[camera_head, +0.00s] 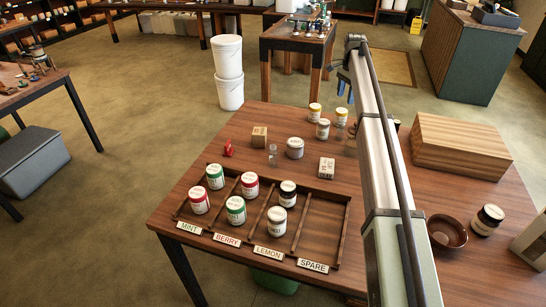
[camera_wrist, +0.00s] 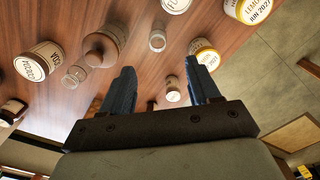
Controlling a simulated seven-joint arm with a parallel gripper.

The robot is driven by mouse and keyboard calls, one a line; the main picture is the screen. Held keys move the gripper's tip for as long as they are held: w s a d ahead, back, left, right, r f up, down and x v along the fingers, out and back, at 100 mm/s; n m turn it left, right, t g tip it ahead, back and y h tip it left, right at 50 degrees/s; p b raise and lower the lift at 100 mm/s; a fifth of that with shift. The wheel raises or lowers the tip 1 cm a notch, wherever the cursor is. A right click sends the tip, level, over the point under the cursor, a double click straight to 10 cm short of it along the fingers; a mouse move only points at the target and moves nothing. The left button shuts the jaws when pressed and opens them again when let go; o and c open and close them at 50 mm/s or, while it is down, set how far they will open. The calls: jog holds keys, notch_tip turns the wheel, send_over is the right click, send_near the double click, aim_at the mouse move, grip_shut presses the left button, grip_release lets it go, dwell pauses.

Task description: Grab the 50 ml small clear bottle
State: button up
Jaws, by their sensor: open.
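A small clear bottle (camera_head: 273,155) stands upright on the wooden table, left of a grey-lidded jar (camera_head: 295,148). In the wrist view, two small clear containers show: one (camera_wrist: 74,77) at left beside a labelled tin (camera_wrist: 38,60), and one (camera_wrist: 157,40) beyond my fingertips. I cannot read a 50 ml mark on either, nor tell which is the bottle seen from the head. My gripper (camera_head: 344,84) is raised over the far side of the table. In the wrist view its blue fingers (camera_wrist: 160,66) are apart with nothing held between them.
Yellow-banded jars (camera_head: 323,129) stand near the far edge. A divided rack (camera_head: 322,230) with several jars fills the front. A cardboard box (camera_head: 260,137), red item (camera_head: 228,148) and small white box (camera_head: 327,167) surround the bottle. A wooden box (camera_head: 460,150) stands at right. My arm hides part of the table.

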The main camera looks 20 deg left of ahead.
dwell(0.4)
jog(key=s+a+n, duration=0.1)
jog(key=s+a, duration=0.3)
jog(key=a, duration=0.7)
jog(key=n, duration=2.4)
send_over(273, 146)
jog(key=f, duration=0.1)
notch_tip(273, 146, down, 9)
jog(key=shift+w+a+f, duration=0.1)
jog(key=shift+f, duration=2.55)
